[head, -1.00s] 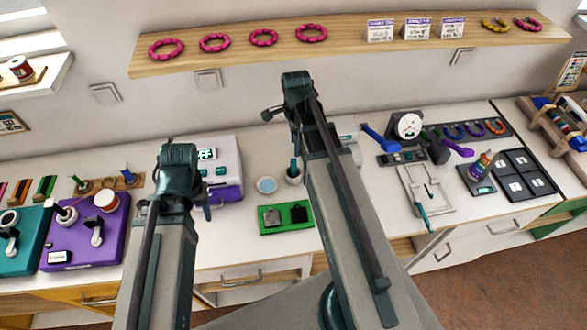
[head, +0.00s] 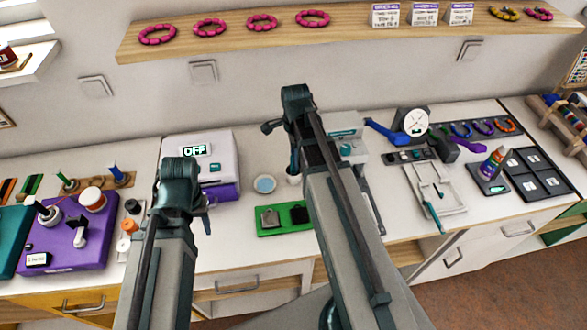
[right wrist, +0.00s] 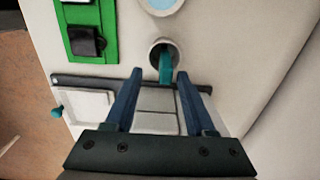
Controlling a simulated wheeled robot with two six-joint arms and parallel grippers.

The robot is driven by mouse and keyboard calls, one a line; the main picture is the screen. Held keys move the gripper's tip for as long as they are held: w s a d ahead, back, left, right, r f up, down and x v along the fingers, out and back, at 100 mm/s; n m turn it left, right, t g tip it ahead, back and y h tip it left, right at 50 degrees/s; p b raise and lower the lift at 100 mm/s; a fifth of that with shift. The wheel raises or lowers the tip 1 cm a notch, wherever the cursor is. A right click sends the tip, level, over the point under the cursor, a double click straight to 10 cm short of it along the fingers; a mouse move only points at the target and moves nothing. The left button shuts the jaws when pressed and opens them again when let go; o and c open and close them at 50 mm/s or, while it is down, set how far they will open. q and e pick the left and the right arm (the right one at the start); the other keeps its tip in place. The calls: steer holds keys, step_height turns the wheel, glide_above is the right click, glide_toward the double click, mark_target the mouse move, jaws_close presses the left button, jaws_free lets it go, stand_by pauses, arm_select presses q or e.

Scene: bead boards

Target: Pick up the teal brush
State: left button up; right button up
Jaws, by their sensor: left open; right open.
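The teal brush (right wrist: 166,66) stands in a small white cup (right wrist: 153,44) in the right wrist view, its handle sticking up and tilted. In the head view the cup (head: 292,179) is partly covered by my right arm, and the brush is hard to make out there. My right gripper (right wrist: 160,72) is open, pointing at the cup, with the brush handle showing between its fingertips. I cannot tell how far the fingers are above it. My left gripper (head: 206,218) is open over the counter at left, its fingers mostly hidden by its wrist.
A green tray (head: 267,232) lies in front of the cup and a pale blue dish (head: 265,184) beside it. A white and purple machine (head: 203,160) stands to the left. A white tray (head: 450,207) with a teal-handled tool lies to the right. A shelf (head: 350,38) runs above.

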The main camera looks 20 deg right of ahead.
mark_target(293, 172)
arm_select(q)
step_height(293, 172, down, 5)
steer(key=b, duration=0.4)
steer(key=shift+b, duration=0.35)
arm_select(e)
steer(key=f, duration=0.5)
steer(key=shift+w+a, duration=0.1)
steer(key=shift+w, duration=0.3)
arm_select(q)
steer(key=shift+r, duration=0.1)
arm_select(e)
jaws_close()
